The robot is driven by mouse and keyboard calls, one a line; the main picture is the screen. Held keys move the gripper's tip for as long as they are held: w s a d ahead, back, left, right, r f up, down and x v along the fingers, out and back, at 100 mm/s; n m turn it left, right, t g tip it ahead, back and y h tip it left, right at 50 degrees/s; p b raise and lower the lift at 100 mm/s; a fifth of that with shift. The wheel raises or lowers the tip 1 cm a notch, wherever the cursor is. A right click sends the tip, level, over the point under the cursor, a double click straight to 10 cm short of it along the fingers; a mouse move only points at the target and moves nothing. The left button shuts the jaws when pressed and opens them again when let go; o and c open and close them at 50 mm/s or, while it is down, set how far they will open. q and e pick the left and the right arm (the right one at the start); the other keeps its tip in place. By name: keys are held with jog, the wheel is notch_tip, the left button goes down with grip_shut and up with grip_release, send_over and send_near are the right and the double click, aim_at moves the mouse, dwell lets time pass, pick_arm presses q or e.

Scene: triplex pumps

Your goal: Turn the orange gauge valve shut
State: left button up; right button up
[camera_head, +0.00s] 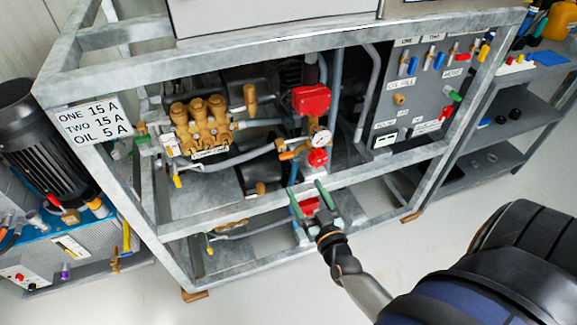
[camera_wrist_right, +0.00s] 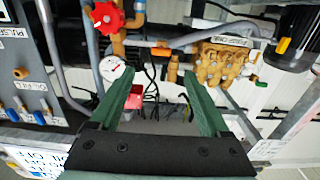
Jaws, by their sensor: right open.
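An orange-brown valve fitting (camera_head: 288,152) sits beside the round white gauge (camera_head: 321,137) in the metal frame. A red knob (camera_head: 318,157) is just below the gauge. My right gripper (camera_head: 304,186) is open and empty, with its green fingers pointing up at the frame, below the fitting and knob and apart from them. In the right wrist view, which is upside down, the gauge (camera_wrist_right: 116,69) and the red star-shaped knob (camera_wrist_right: 108,17) lie to the left of the open fingers. The orange-brown fitting (camera_wrist_right: 160,49) lies beyond them. My left gripper is not in view.
A brass pump (camera_head: 202,122) and a red box (camera_head: 311,99) are inside the frame. The frame's lower front rail (camera_head: 370,180) runs close to my right gripper. A grey control panel (camera_head: 415,95) stands to the right. The floor in front is clear.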

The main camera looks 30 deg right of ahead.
aim_at(287, 158)
jog(key=b+x, duration=0.2)
jog(key=x, duration=0.9)
jog(key=shift+w+a, duration=0.1)
jog(key=shift+w, duration=0.25)
jog(key=shift+w+r, duration=0.1)
jog(key=shift+w, duration=0.1)
jog(key=shift+c, duration=0.3)
jog(key=c, duration=0.9)
grip_shut()
